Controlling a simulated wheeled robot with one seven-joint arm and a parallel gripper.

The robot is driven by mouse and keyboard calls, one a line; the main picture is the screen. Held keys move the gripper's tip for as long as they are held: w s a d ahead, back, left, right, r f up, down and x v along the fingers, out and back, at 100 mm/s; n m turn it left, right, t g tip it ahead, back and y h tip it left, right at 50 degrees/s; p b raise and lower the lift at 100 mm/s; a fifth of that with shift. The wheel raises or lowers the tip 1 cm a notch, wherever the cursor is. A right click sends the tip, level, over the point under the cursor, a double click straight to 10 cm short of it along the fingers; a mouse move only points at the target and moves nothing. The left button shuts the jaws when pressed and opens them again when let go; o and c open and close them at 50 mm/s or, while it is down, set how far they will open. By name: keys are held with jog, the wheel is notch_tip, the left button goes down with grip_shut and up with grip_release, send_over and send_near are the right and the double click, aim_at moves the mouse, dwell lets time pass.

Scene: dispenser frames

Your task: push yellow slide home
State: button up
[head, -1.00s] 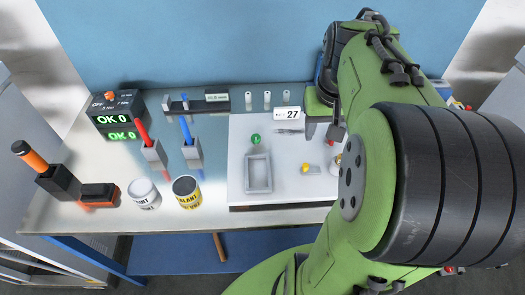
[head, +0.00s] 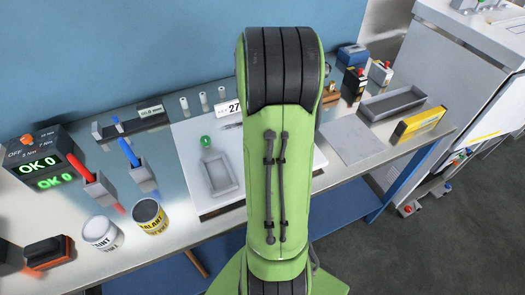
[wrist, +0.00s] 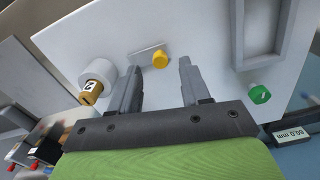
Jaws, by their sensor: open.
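The yellow slide shows in the wrist view as a round yellow knob (wrist: 160,60) beside a thin grey plate (wrist: 145,50) on a white board (wrist: 205,35). My gripper (wrist: 160,70) is open and empty, its two fingers apart. In the picture the knob appears between and just beyond the fingertips; I cannot tell the height gap or any contact. In the head view my green arm hides the slide and gripper, and part of the white board (head: 190,150) shows left of it.
A green knob (wrist: 259,94) and a grey rectangular frame (wrist: 238,30) are to the right in the wrist view. A white cylinder with a brass end marked 2 (wrist: 90,90) stands near the left finger.

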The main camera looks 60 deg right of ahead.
notch_tip(320, 180, down, 3)
jog(key=shift+r, duration=0.1)
grip_shut()
